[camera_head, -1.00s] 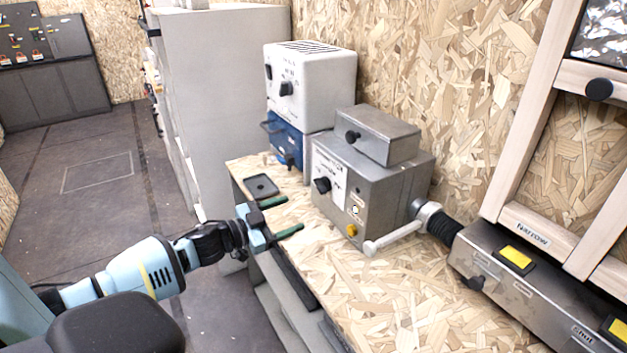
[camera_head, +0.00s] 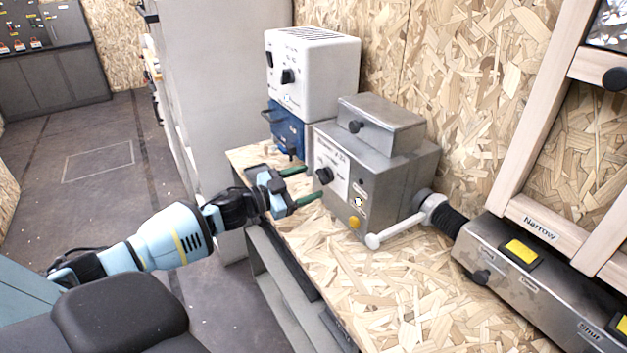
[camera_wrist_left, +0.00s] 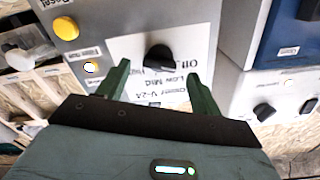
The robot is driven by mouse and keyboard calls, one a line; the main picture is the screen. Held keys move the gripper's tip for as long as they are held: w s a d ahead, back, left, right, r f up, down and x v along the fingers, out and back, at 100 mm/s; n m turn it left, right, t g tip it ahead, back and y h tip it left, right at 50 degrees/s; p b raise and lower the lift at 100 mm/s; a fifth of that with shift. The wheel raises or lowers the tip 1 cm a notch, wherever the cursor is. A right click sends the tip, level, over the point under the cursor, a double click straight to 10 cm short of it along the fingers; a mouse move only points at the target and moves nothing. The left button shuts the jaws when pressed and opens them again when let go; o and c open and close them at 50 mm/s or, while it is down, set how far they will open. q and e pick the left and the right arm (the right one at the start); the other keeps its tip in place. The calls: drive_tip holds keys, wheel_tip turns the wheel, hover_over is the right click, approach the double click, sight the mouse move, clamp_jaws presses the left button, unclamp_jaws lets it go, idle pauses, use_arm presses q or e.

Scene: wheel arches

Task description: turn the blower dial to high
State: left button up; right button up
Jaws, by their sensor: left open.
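The blower dial is a black knob (camera_head: 324,175) on the white label of a grey metal box (camera_head: 385,205). In the left wrist view the knob (camera_wrist_left: 160,58) sits beyond and between my green fingertips, with "Off", "Low" and "High" lettering around it. My left gripper (camera_head: 302,185) is open and empty, its fingers pointing at the box front, one to each side of the knob. The fingers do not visibly touch the knob. Which mark the knob points to is hard to tell. My right gripper is not in view.
A yellow button (camera_head: 354,222) and a pale-handled lever (camera_head: 395,228) are low on the box. A white heater-like unit (camera_head: 312,75) on a blue box (camera_head: 287,133) stands to the left. The wooden bench top (camera_head: 375,295) is clear in front.

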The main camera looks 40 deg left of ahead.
sight(324, 176)
use_arm(q)
drive_tip(key=shift+x, duration=1.35)
drive_tip(key=shift+c, duration=0.3)
drive_tip(key=c, duration=0.9)
